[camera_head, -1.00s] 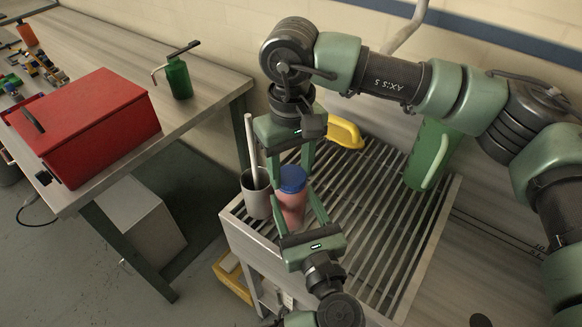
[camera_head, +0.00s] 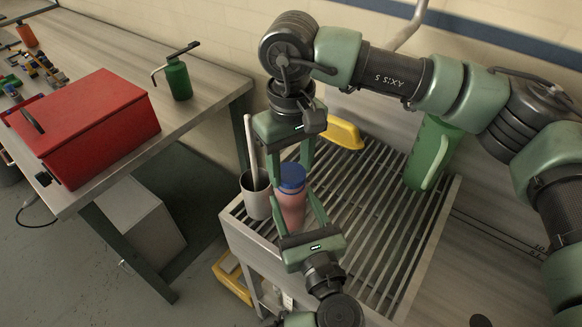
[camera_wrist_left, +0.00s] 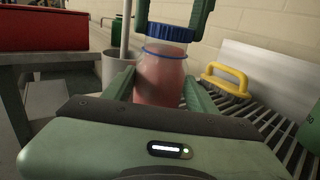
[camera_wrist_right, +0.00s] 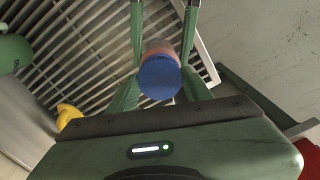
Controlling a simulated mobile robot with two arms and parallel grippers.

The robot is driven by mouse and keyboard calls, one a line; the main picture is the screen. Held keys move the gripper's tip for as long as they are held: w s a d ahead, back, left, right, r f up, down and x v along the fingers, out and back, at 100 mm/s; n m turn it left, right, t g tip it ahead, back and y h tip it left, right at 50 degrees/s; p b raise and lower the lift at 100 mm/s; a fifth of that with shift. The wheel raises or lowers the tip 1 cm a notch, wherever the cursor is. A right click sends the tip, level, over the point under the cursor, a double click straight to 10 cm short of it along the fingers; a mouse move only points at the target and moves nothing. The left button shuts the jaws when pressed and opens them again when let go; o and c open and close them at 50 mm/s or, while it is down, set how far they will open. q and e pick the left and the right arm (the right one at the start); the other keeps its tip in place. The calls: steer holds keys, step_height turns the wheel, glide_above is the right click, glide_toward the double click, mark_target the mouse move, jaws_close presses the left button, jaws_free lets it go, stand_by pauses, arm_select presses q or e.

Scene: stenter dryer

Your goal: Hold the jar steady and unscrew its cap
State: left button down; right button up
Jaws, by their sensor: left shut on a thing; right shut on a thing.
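The jar (camera_head: 291,211) is pinkish-red and stands upright at the left end of the slatted rack. My left gripper (camera_head: 295,207) comes from the near side and is shut around its body; the fingers flank it in the left wrist view (camera_wrist_left: 160,82). The blue cap (camera_head: 292,175) is between the fingers of my right gripper (camera_head: 291,172), which reaches down from above. In the left wrist view the cap (camera_wrist_left: 170,32) sits slightly above a blue ring on the jar's neck, with a narrow gap. The right wrist view shows the cap's top (camera_wrist_right: 159,77).
A grey cup (camera_head: 256,197) with a stick in it stands close left of the jar. A yellow-handled thing (camera_head: 344,134) and a green jug (camera_head: 432,155) are on the slatted rack (camera_head: 385,215). A red box (camera_head: 85,125) and a green bottle (camera_head: 178,78) are on the left table.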

mark_target(291, 173)
steer(key=shift+r, duration=0.65)
steer(key=shift+r, duration=0.15)
steer(key=shift+r, duration=1.9)
arm_select(q)
steer(key=shift+c, duration=2)
jaws_free()
